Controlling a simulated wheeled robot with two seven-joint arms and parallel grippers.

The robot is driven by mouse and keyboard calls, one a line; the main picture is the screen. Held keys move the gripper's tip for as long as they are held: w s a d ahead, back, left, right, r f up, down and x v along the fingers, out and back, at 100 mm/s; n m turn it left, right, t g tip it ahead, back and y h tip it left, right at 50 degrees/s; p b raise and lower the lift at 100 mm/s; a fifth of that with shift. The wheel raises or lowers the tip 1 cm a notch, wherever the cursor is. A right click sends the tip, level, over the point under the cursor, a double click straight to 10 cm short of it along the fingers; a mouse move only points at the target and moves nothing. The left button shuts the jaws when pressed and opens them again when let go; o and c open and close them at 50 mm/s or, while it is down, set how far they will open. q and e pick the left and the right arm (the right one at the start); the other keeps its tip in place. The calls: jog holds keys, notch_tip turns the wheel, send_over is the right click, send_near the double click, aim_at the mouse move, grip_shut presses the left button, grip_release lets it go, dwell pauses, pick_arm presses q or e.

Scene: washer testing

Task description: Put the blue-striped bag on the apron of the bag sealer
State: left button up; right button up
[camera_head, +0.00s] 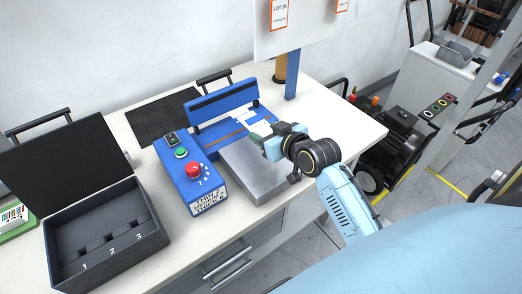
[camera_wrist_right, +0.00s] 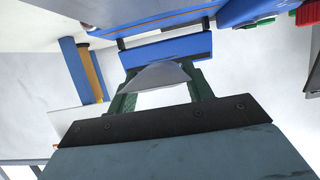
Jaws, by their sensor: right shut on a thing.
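The bag sealer has a blue bar (camera_head: 222,103), a blue control box (camera_head: 190,178) and a grey metal apron (camera_head: 258,174) in front. My right gripper (camera_head: 262,134) is above the rear part of the apron, close to the sealing bar. In the right wrist view its green fingers (camera_wrist_right: 160,82) are shut on a pale, thin bag (camera_wrist_right: 162,73). Pale white material (camera_head: 250,119) shows just beyond the fingers in the head view. No blue stripe can be made out, and whether the bag touches the apron cannot be told. My left gripper is not in view.
A black open case (camera_head: 105,240) with numbered slots stands at the left. A dark mat (camera_head: 162,115) lies behind the sealer. A blue post (camera_head: 292,75) holds a sign board at the back. Bare table (camera_head: 345,125) lies to the right.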

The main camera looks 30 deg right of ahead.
notch_tip(320, 180, down, 7)
jog(key=shift+f+b, duration=0.15)
jog(key=shift+b, duration=0.65)
jog(key=shift+f, duration=0.1)
jog(key=o, duration=1.1)
jog(key=shift+s, duration=0.2)
jog(key=p+v, duration=0.1)
jog(key=v, duration=1)
jog(key=shift+s+r+p, duration=0.25)
jog(key=shift+r+p, duration=0.1)
jog(key=shift+p, duration=0.05)
